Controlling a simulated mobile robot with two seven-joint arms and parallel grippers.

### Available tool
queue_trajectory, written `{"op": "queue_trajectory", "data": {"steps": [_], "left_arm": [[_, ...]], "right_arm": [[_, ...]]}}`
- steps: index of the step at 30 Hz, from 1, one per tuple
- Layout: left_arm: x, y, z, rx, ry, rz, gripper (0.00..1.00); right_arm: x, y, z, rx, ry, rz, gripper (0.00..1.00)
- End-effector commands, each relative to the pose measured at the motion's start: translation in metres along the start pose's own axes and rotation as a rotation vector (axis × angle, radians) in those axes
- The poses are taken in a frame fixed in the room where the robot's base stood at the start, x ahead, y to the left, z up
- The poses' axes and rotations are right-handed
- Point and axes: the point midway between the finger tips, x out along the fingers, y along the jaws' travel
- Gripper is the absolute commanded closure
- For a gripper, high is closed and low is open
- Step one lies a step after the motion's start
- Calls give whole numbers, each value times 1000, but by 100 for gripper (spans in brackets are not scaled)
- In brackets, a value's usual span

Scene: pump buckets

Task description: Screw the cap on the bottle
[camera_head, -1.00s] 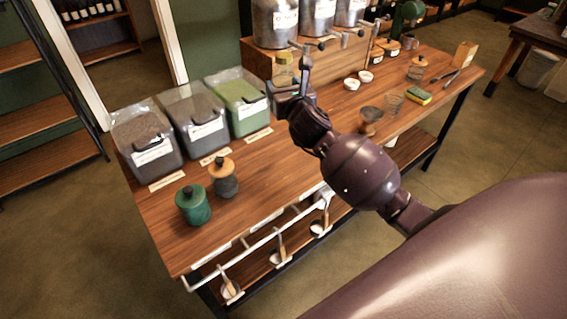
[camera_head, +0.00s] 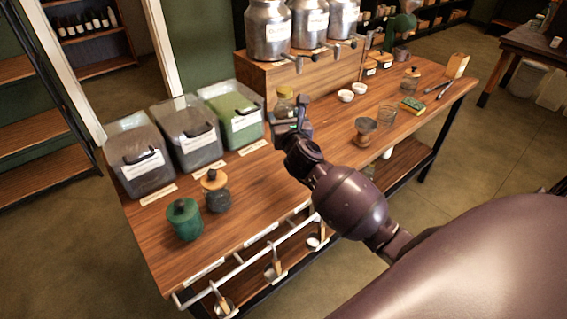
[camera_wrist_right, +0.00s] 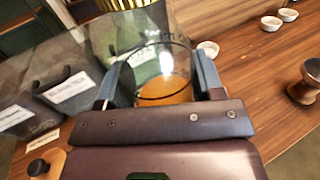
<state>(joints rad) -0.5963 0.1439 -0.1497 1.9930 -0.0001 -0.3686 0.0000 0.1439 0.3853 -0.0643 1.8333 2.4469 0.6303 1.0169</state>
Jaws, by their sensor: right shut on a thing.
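A clear glass bottle, jar-like with amber contents, stands between the fingers of my right gripper in the right wrist view (camera_wrist_right: 165,88). My right gripper is shut on the bottle, with one finger on each side. I cannot tell whether the cap is seated. My left gripper is not in view.
Bins (camera_head: 188,133) line the table's left back. A green jar (camera_head: 185,222) and a dark jar (camera_head: 217,197) stand at the left front. Metal canisters (camera_head: 268,30) stand on the wooden stand (camera_head: 300,82). White bowls (camera_head: 346,96) and a wooden dripper (camera_head: 365,130) are right.

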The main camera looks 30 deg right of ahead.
Motion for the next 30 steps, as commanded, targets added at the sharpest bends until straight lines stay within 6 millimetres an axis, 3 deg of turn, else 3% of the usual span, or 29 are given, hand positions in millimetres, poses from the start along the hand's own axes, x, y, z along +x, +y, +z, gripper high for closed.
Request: {"op": "queue_trajectory", "data": {"steps": [1, 7, 12, 20, 30], "left_arm": [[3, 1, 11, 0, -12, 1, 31], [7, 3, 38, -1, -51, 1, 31], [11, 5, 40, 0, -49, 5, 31], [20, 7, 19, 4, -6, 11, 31], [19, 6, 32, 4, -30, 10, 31]], "right_arm": [[0, 0, -17, -2, 5, 0, 100], [0, 0, -61, -2, 5, 1, 100], [0, 0, -89, -1, 4, 0, 100], [1, 0, -97, 0, -4, 1, 100], [1, 0, -104, -1, -1, 0, 100]]}}
